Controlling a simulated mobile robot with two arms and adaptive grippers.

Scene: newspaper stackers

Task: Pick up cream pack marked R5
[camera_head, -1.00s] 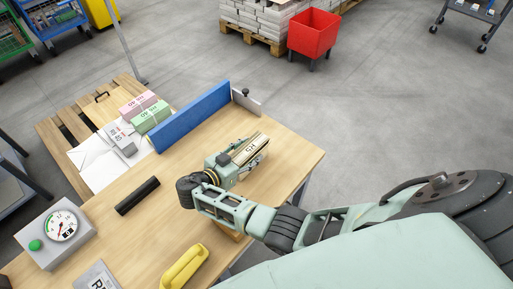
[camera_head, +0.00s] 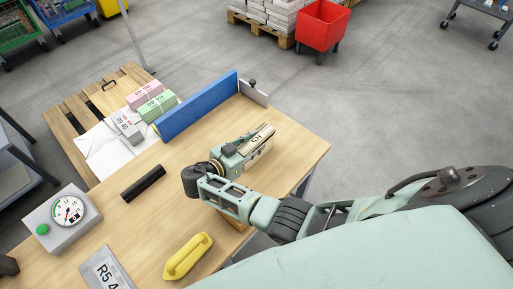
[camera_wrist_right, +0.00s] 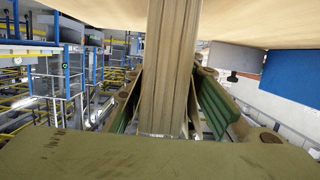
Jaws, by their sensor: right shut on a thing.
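The cream pack (camera_head: 262,142) is near the right end of the wooden table. Its dark marking appears upside down in the head view and is too small to read surely. My right gripper (camera_head: 249,149) is shut on this pack, with fingers along its sides. In the right wrist view the pack's layered edge (camera_wrist_right: 172,70) runs between the two fingers of the gripper (camera_wrist_right: 168,105). From the head view I cannot tell whether the pack is clear of the table. My left gripper is not in view.
A blue panel (camera_head: 198,108) stands along the table's far edge. Pink (camera_head: 145,97), green (camera_head: 160,104) and grey (camera_head: 127,127) packs lie beyond it.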

